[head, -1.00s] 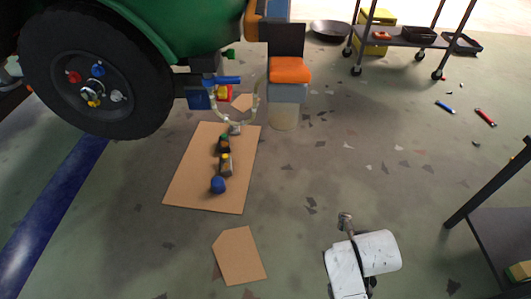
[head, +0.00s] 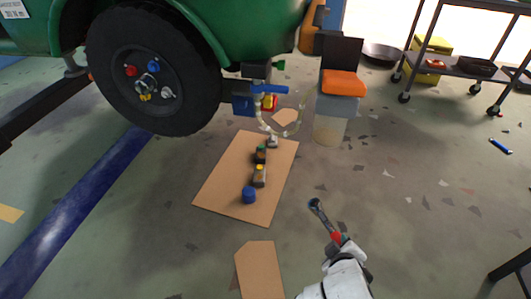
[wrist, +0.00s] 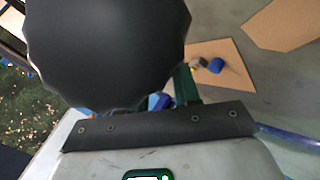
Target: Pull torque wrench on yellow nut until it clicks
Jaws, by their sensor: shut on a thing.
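The yellow nut (head: 145,97) sits low on the hub of the dark wheel (head: 106,70), under the green vehicle body. Red (head: 130,71), blue (head: 153,66) and white (head: 167,93) nuts sit around the same hub. My gripper (head: 341,246) is shut on the torque wrench (head: 325,218), whose round head points up and left. The wrench is in the air, well to the right of the wheel and apart from the yellow nut. In the wrist view a large dark scalloped disc, perhaps part of the wrench, hides much of the scene; the nuts are not discernible there.
A cardboard sheet (head: 223,190) with a blue cap and small parts lies on the floor between wheel and gripper; another cardboard piece (head: 258,272) lies nearer. A bin with an orange top (head: 343,84) and a cart (head: 460,68) stand behind. Floor right of centre is mostly clear.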

